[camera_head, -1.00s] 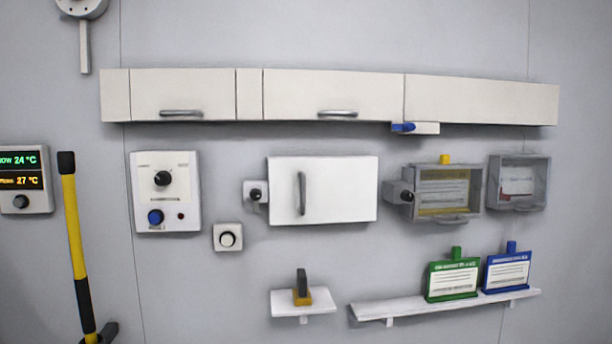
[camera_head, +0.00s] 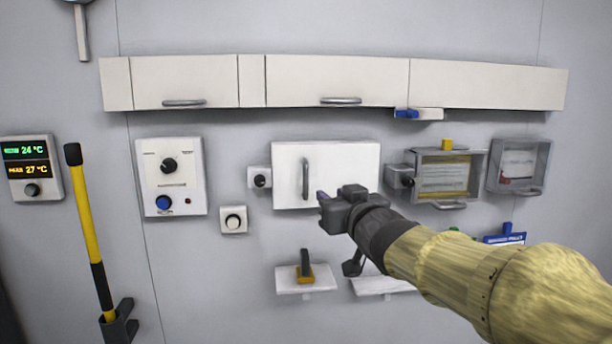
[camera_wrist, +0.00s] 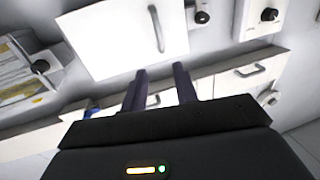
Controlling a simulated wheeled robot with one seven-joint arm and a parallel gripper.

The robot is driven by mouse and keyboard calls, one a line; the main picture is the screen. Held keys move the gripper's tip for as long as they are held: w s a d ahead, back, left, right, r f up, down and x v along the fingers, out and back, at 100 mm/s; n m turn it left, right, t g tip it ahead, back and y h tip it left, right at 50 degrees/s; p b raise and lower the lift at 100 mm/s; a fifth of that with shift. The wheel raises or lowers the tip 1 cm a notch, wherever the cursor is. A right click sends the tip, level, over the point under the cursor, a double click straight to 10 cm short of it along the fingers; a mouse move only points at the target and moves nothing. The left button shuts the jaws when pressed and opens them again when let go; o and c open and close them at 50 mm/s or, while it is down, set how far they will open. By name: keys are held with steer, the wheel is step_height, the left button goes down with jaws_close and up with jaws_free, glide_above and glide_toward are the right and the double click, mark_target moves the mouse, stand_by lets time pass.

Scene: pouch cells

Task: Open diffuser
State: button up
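No part is plainly marked as a diffuser. A white box (camera_head: 345,175) with a flat front and a vertical grey handle (camera_head: 305,179) is on the wall, its front closed. Above it runs a row of closed white cabinets (camera_head: 370,80) with horizontal bar handles. My gripper (camera_head: 322,204) is in front of the box's lower edge, right of and below the handle. In the wrist view, my gripper's two dark fingers (camera_wrist: 160,76) stand apart with nothing between them. The handle (camera_wrist: 156,29) shows beyond the fingertips, apart from them.
A round knob (camera_head: 261,180) sits left of the box. A clear-fronted case (camera_head: 480,176) and a second one (camera_head: 518,168) hang to the right. A small shelf (camera_head: 292,282) holds a yellow-based object below. My arm hides most of the lower right shelf. A yellow pole (camera_head: 86,225) stands at left.

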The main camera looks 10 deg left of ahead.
mark_target(307, 177)
steer(key=p+x, duration=0.6)
steer(key=x, duration=0.9)
steer(key=shift+w+a+p, duration=0.15)
steer(key=shift+w+p, duration=0.2)
steer(key=shift+w, duration=0.05)
steer(key=shift+w+a+f, duration=0.1)
steer(key=shift+w+a, duration=0.1)
steer(key=shift+w, duration=0.25)
jaws_close()
